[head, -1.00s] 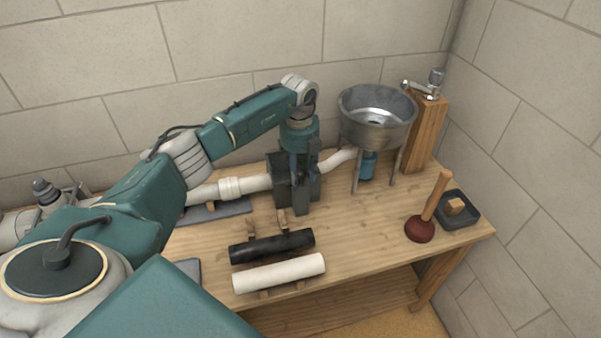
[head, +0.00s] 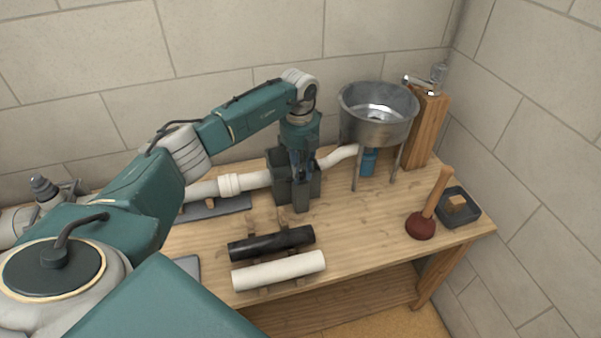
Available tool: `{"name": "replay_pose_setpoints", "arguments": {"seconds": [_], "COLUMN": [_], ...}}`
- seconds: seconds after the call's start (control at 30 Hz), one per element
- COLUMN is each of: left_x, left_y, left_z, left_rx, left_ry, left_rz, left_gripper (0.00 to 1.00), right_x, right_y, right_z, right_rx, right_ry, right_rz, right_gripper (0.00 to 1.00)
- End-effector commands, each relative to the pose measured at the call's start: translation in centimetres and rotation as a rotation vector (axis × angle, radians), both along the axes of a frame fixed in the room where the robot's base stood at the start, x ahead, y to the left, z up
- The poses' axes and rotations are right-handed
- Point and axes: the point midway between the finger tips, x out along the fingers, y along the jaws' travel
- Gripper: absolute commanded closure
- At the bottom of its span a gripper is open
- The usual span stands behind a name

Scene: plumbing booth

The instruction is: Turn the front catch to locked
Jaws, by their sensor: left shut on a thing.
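A dark grey boxy fitting (head: 281,188) stands on the bench, where the white pipe (head: 256,181) meets it from the left and continues to its right towards the sink. My left gripper (head: 300,176) points down at the front of this fitting and is shut on the front catch. The catch itself is hidden by the fingers and the dark parts around them, so its exact angle cannot be told. My right gripper is not in view.
A black tube (head: 272,243) and a white tube (head: 279,270) lie on supports at the bench front. A metal sink (head: 378,125) on legs, a wooden post (head: 425,130), a plunger (head: 422,226) and a dark tray (head: 462,219) stand to the right. The bench (head: 362,235) is bare between tubes and plunger.

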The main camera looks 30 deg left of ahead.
Motion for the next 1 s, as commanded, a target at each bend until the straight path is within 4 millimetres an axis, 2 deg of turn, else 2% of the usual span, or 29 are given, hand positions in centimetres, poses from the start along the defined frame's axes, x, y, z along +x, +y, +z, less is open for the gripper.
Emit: {"name": "replay_pose_setpoints", "arguments": {"seconds": [0.4, 1.0], "left_x": [0.1, 0.1], "left_y": [0.0, 0.1], "left_z": [-0.2, -0.1], "left_rx": [0.000, -0.001], "left_ry": [-0.003, -0.002], "left_rz": [-0.371, -0.939], "left_gripper": [1.00, 1.00], "right_x": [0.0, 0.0], "right_y": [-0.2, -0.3], "right_z": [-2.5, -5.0], "right_rx": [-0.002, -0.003], "right_ry": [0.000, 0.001], "right_rz": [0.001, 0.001], "right_gripper": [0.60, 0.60]}}
